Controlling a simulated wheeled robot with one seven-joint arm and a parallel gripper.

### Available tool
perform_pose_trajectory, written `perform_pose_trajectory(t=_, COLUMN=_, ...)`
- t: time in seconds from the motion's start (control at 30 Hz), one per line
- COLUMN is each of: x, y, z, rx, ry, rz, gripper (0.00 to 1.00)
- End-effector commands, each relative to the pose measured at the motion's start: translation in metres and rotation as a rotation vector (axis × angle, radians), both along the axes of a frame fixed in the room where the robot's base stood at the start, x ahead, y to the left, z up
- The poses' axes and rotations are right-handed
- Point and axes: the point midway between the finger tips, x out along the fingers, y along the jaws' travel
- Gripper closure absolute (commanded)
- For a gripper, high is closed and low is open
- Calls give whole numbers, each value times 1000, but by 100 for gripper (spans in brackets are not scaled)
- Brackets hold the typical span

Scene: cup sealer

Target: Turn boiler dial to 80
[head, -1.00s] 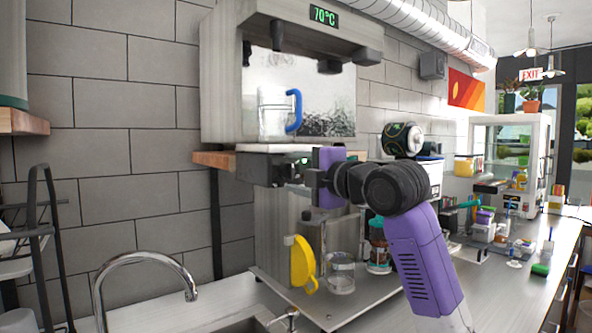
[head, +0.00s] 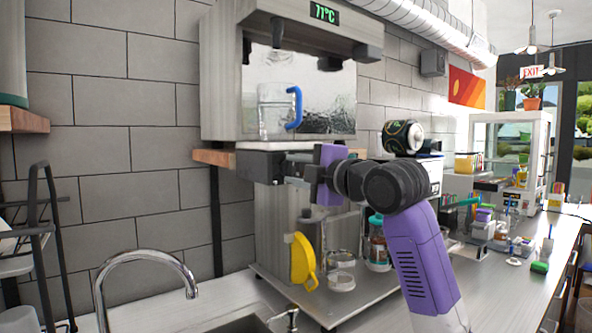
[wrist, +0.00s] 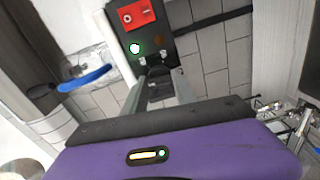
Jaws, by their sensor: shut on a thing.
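The boiler (head: 222,75) is the tall grey machine on the wall side. Its green display (head: 324,13) reads 71°C in the head view.
A glass pitcher with a blue handle (head: 295,108) stands under the boiler's spouts. A yellow-handled tool (head: 303,262), glass jars (head: 341,272) and a teal-lidded jar (head: 378,245) are below my gripper. A faucet (head: 145,256) rises in front at left.

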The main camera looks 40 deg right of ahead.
Motion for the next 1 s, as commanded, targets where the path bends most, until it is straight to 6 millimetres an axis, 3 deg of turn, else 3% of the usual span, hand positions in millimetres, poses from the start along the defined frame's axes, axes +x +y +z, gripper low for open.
perform_pose_trajectory(t=1.0, x=0, y=0, z=-1, rx=834, ry=-43, rz=-1, gripper=100)
